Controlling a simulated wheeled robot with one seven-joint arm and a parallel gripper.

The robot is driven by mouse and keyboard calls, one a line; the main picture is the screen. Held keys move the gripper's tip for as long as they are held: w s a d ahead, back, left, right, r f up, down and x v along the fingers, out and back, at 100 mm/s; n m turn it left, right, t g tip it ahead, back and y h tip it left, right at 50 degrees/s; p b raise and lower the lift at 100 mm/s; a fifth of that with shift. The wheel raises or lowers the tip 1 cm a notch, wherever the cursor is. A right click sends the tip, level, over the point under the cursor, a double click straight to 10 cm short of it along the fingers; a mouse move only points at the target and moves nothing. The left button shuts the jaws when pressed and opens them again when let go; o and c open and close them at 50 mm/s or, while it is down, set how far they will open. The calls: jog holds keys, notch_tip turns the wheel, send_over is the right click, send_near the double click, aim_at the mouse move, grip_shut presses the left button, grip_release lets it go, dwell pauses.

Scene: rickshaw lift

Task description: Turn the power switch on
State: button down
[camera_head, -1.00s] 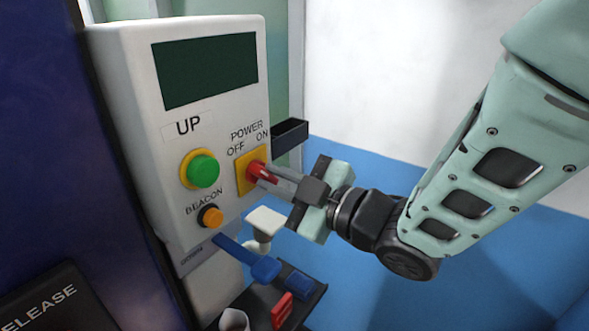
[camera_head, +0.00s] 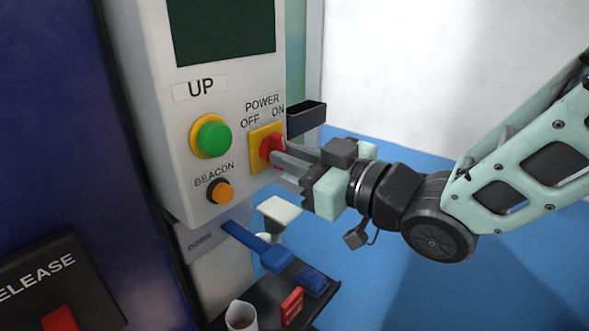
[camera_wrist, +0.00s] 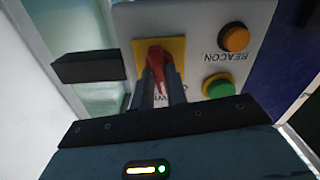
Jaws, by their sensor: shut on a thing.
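The power switch is a red knob (camera_head: 270,144) on a yellow square plate (camera_head: 256,163), below the POWER label with OFF on its left and ON on its right. My gripper (camera_head: 278,161) reaches it from the right, with its fingers shut on the knob. In the wrist view the fingers (camera_wrist: 157,82) lie on either side of the red knob (camera_wrist: 155,55), against the yellow plate (camera_wrist: 173,46). The fingers partly hide the knob, so its exact pointing direction is hard to tell.
The white control box (camera_head: 150,100) also carries a green UP button (camera_head: 213,138) and an orange BEACON button (camera_head: 222,192). A dark bracket (camera_head: 305,118) juts out just above my gripper. A dark tray (camera_head: 272,297) with small items sits below.

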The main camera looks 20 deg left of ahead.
jog(key=m+b, duration=0.1)
jog(key=m, duration=0.8)
jog(key=shift+m, duration=0.4)
dwell(0.4)
jog(key=c, duration=1.4)
grip_release()
jog(key=shift+d, duration=0.1)
